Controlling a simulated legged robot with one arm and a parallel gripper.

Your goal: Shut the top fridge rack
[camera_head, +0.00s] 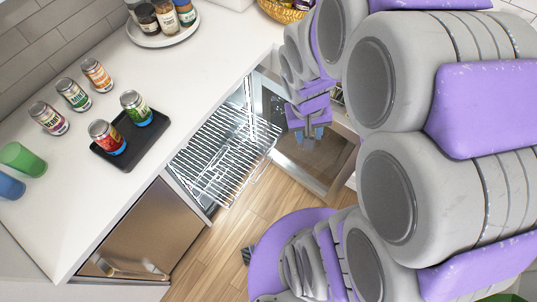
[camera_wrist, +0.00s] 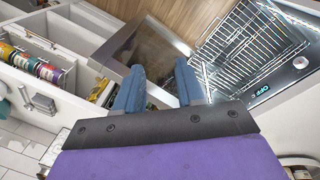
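The wire fridge rack (camera_head: 222,158) sticks out from the opening below the counter in the head view. In the wrist view the wire rack (camera_wrist: 248,48) lies at the upper right, beside a small display panel reading OFF. My gripper (camera_head: 308,133) is right of the rack in the head view, above a steel-framed glass door (camera_head: 325,168) that stands open. In the wrist view my gripper (camera_wrist: 160,88) has two blue fingers spread apart, with nothing between them. It is apart from the rack. I cannot tell which rack level is which.
Cans and a black tray (camera_head: 152,140) stand on the white counter (camera_head: 160,65). A steel front (camera_head: 145,240) closes the unit at lower left. White shelves with several cans (camera_wrist: 38,66) show at left in the wrist view. Wooden floor is visible below.

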